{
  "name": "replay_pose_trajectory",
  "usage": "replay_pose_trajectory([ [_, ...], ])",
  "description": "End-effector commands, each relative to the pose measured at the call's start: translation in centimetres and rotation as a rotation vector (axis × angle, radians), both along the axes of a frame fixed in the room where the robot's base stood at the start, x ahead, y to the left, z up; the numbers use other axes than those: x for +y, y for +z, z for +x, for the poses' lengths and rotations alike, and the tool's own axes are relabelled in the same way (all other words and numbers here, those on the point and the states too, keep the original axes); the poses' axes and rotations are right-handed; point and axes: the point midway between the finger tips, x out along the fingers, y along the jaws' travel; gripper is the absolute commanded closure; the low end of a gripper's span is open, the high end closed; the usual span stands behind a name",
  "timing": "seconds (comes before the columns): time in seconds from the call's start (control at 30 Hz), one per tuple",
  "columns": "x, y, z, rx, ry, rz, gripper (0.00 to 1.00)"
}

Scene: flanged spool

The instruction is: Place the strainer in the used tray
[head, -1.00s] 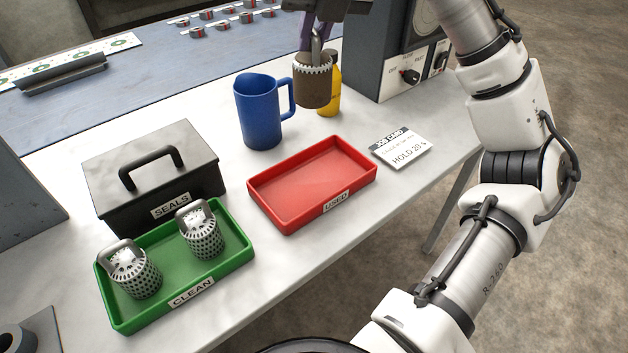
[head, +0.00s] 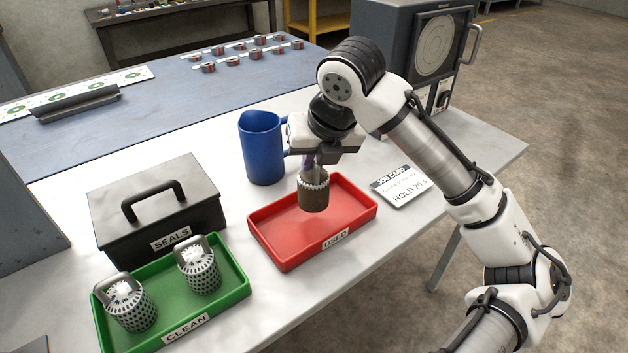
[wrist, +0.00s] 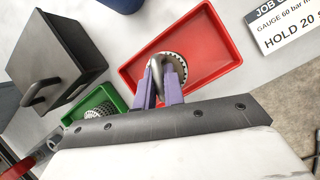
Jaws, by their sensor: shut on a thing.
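The brown, dirty strainer (head: 313,193) hangs upright from my gripper (head: 314,164), over the red used tray (head: 282,264). My gripper's purple fingers (wrist: 160,88) are shut on the strainer's metal handle in the wrist view. The strainer's toothed rim (wrist: 177,60) shows beyond the fingers, against the tray's red floor (wrist: 203,40). I cannot tell for sure whether its base touches the tray floor; it appears a little above it. The tray is otherwise empty.
A blue jug (head: 261,150) stands behind the tray, close to my gripper. A green clean tray (head: 170,290) with two clean strainers and a black seals box (head: 157,205) are to the left. A job card (head: 402,186) lies to the right.

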Motion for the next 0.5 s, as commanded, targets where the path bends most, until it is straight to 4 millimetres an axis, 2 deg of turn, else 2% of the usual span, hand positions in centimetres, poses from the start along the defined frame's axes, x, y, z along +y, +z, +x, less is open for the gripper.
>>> replay_pose_trajectory([
  [0.17,0.0,-1.5,0.0,0.001,0.0,-0.001,1.0],
  [0.4,0.0,-4.8,0.0,0.001,-0.002,0.0,1.0],
  [0.5,0.0,-5.2,0.0,-0.001,-0.001,-0.001,1.0],
])
